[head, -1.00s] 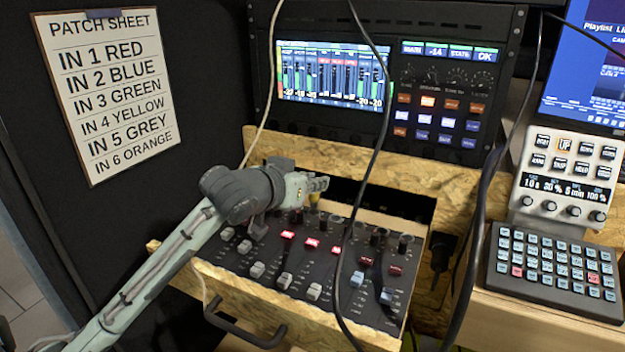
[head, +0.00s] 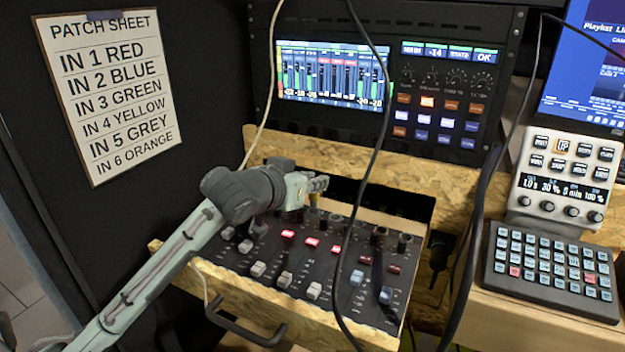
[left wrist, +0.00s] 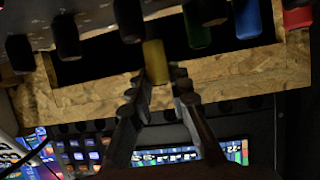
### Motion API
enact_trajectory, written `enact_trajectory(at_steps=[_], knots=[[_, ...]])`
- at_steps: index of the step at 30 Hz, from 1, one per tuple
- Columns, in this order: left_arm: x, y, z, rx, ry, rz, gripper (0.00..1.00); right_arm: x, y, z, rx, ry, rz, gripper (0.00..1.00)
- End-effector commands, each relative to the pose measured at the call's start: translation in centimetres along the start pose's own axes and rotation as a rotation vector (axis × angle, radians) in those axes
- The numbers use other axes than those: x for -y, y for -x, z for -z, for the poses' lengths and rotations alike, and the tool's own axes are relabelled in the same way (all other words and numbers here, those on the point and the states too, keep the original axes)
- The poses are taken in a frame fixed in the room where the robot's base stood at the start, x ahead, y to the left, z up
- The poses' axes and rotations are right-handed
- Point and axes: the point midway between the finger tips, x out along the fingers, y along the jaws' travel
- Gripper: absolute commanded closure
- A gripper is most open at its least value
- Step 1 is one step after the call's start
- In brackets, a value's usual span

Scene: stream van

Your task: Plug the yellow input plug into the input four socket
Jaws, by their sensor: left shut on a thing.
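My left gripper (head: 319,184) is over the back row of the mixer panel, by the wooden drawer opening. It is shut on the yellow plug (left wrist: 156,62), which stands between its fingertips in the left wrist view (left wrist: 162,88). A small yellow part of the plug (head: 314,200) shows just under the fingers in the head view. The input four socket is hidden under the plug and gripper. I cannot tell whether the plug's tip is in it. Green (left wrist: 197,25), blue (left wrist: 247,18) and red (left wrist: 298,16) plugs stand along the same row. My right gripper is not in view.
The mixer panel (head: 240,262) with faders lies in a wooden drawer with a black handle (head: 245,330). Black cables hang in front of it. A patch sheet (head: 110,95) reads IN 4 YELLOW. A rack screen (head: 330,75) is behind; a keypad (head: 552,270) is at right.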

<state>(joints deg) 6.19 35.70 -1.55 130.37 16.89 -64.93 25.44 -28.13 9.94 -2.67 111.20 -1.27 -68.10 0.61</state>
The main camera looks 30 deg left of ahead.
Motion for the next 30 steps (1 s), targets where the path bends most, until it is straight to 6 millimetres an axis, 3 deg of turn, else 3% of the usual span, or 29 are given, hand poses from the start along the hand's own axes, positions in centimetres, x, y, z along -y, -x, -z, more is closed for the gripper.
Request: enact_trajectory(at_steps=[30], knots=[[0.00,-0.06,-0.15,0.000,0.000,0.000,1.00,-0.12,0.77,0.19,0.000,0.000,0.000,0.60]])
